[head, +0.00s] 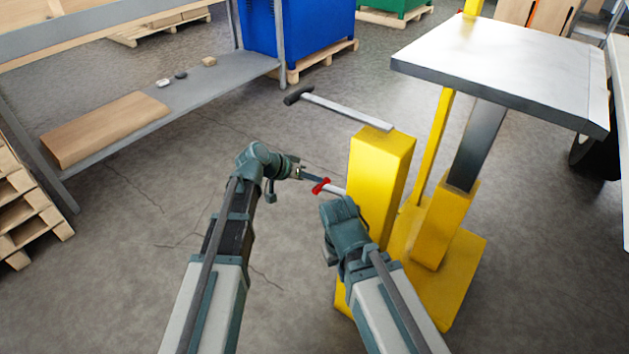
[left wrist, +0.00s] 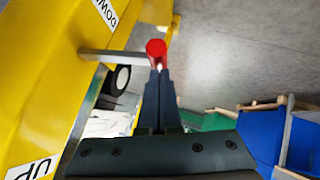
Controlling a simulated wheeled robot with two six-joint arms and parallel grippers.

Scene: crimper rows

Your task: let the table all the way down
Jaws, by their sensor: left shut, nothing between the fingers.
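The lift table's grey top (head: 510,70) stands raised on a dark post (head: 476,145) above its yellow base. A short lever with a red knob (head: 321,186) sticks out from the side of the yellow column (head: 378,185). In the left wrist view, its grey rod (left wrist: 112,57) meets the column closer to the DOWN label (left wrist: 106,12) than to the UP label (left wrist: 32,170). My left gripper (left wrist: 159,74) is shut and empty, its tips right at the red knob (left wrist: 156,47); I cannot tell whether they touch. My right arm's end stands beside the column; its fingers are hidden.
A long handle with a black grip (head: 298,95) reaches left from the column's top, above my left gripper. A grey bench (head: 190,100) with a wooden board stands at left, wooden pallets (head: 25,205) at the left edge, a blue bin (head: 300,35) behind. The floor between is clear.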

